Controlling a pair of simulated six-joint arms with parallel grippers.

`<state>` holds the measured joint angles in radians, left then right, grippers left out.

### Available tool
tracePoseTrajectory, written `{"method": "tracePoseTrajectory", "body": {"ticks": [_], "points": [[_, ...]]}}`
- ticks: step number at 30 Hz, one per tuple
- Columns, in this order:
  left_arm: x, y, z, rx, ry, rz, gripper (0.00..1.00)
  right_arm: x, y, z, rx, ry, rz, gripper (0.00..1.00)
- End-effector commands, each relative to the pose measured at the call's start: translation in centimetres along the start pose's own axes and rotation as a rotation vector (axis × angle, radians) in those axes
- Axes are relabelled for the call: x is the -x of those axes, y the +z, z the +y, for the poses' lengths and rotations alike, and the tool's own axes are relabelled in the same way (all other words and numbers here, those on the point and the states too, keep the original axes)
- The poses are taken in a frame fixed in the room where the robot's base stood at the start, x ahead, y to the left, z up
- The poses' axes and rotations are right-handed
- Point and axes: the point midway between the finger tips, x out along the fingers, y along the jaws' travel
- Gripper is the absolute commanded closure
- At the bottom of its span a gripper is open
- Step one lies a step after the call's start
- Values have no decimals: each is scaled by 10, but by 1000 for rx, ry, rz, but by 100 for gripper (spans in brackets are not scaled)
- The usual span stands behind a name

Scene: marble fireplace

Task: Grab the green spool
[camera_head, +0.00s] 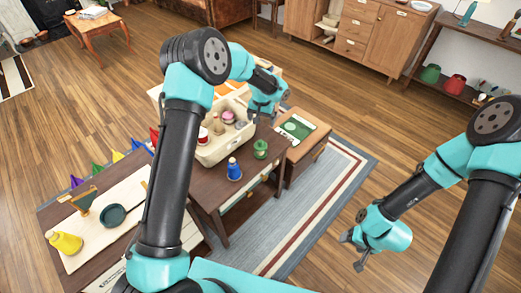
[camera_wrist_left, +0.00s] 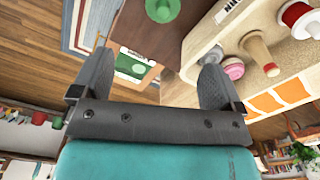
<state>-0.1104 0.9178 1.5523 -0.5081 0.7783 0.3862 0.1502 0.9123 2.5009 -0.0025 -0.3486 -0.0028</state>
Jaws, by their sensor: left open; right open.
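The green spool (camera_head: 260,149) stands upright on the dark brown table, near its right edge. It also shows at the top edge of the left wrist view (camera_wrist_left: 162,9), partly cut off. My left gripper (camera_head: 267,112) is above and behind the spool, apart from it. In the left wrist view its two fingers (camera_wrist_left: 157,78) are spread wide with nothing between them. My right gripper (camera_head: 353,250) is open and empty, low over the floor at the right, far from the spool.
A blue spool (camera_head: 234,169) stands just left of the green one. A cream bin (camera_head: 212,152) with a pink spool (camera_head: 228,117) and others is behind. A small cabinet with a green-and-white card (camera_head: 297,127) adjoins the table at right. The floor around my right gripper is clear.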

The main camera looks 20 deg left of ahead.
Motion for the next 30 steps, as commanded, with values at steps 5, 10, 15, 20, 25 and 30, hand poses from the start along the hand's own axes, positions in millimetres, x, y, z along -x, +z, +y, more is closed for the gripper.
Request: {"method": "tracePoseTrajectory", "body": {"ticks": [5,10,15,20,25,30], "points": [[-22,1,0,-1,0,-4,7,0,0,0,0,0,0,34],[-51,1,0,0,1,-5,7,0,0,0,0,0,0,34],[-79,1,0,-1,1,-4,7,0,0,0,0,0,0,34],[-105,1,-1,0,1,-3,7,0,0,0,0,0,0,34],[-119,0,0,-1,1,0,7,0,0,0,0,0,0,34],[-120,0,0,0,1,0,7,0,0,0,0,0,0,34]]}}
